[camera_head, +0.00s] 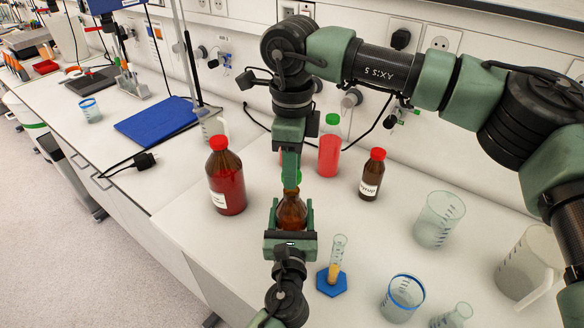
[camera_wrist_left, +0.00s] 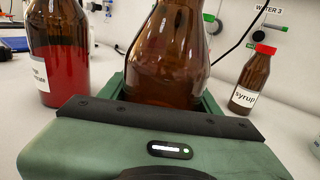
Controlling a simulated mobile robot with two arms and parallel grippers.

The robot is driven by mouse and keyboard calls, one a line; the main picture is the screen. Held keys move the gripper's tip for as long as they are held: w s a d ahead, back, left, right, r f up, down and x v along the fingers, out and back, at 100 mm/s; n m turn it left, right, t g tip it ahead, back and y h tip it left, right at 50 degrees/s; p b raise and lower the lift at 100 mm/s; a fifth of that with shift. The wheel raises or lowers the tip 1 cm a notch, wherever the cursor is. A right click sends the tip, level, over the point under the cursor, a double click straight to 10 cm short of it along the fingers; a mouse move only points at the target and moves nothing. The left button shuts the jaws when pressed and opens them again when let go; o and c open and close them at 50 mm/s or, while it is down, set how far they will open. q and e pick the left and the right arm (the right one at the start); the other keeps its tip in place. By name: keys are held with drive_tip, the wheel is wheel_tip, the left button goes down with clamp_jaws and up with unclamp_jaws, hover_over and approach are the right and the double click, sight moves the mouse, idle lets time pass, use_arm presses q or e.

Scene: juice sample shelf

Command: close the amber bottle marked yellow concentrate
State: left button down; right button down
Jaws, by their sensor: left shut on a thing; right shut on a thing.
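The amber bottle (camera_head: 291,213) stands upright near the bench's front edge; its label is not visible. My left gripper (camera_head: 291,224) is shut around its body from the front. The left wrist view shows the bottle's brown glass (camera_wrist_left: 168,62) close up, between the green jaws, with its top out of frame. My right gripper (camera_head: 291,178) points straight down over the bottle's neck and is shut on a bright green cap (camera_head: 298,177), mostly hidden by the fingers. Whether the cap touches the neck cannot be told.
A large red-capped bottle (camera_head: 226,182) stands left, a small syrup bottle (camera_head: 371,178) right, and a green-capped red bottle (camera_head: 330,150) behind. A cylinder on a blue foot (camera_head: 332,283) stands close at right. Beakers (camera_head: 438,220) stand further right.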

drive_tip(key=shift+f, duration=0.45)
drive_tip(key=shift+f, duration=0.9)
drive_tip(key=shift+f, duration=0.6)
